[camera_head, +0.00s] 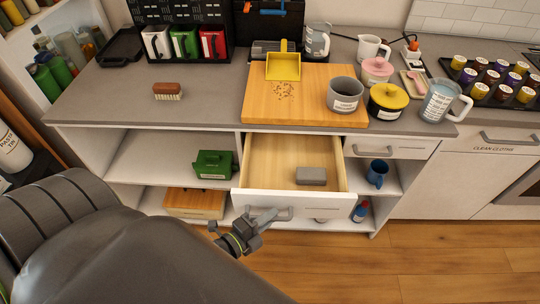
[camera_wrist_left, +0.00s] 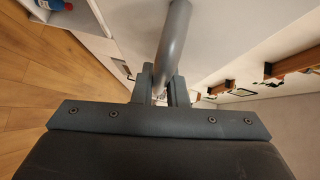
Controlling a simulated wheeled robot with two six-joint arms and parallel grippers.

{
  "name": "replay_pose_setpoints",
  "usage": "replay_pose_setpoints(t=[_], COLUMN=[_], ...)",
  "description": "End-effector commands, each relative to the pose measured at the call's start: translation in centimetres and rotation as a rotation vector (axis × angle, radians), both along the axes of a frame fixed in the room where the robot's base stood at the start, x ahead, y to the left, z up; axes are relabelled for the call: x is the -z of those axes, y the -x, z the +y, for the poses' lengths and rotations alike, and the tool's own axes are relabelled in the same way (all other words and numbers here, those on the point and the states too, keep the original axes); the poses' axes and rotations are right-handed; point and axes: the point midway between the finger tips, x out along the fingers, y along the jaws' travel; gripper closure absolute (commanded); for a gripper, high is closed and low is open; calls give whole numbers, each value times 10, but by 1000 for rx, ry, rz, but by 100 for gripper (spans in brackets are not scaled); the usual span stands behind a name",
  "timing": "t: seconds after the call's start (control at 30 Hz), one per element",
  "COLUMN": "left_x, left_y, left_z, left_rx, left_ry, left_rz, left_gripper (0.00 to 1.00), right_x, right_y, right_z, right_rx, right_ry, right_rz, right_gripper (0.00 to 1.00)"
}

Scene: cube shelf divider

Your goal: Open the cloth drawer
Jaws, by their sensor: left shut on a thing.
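The open drawer (camera_head: 297,204) is pulled out of the middle of the counter, with a pale wood inside and a white front. A grey block (camera_head: 311,176) lies in it. My left gripper (camera_head: 259,222) is at the handle on this drawer's front, shut on it. In the left wrist view the grey handle bar (camera_wrist_left: 172,45) runs between the fingers (camera_wrist_left: 160,85). A front at the right with the label "CLEAN CLOTHS" (camera_head: 492,150) and its own bar handle (camera_head: 510,138) is closed. My right gripper is not in view.
A cutting board (camera_head: 340,115) with a yellow dustpan (camera_head: 283,66) and a grey pot (camera_head: 344,95) is on the counter above. A small closed drawer (camera_head: 390,148) is right of the open one. Wood floor in front is clear.

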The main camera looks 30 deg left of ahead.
Motion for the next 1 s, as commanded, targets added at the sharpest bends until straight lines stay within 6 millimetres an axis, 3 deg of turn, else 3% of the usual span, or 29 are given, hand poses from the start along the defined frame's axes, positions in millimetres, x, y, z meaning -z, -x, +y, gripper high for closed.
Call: replay_pose_setpoints(t=[0.23,0.7,0.73,0.87,1.0], left_x=[0,0,0,0,0], left_y=[21,24,24,24,24], left_z=[-12,-15,-15,-15,-15], left_rx=[-1,2,2,1,1], left_ry=[1,-2,-2,-2,-1], left_rz=[0,-1,-1,-1,0], left_gripper=[100,100,85,68,66], right_x=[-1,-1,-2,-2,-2], right_y=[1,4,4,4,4], right_z=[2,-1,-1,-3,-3], right_rx=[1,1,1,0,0], right_ry=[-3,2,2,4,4], right_rz=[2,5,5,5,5], right_gripper=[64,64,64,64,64])
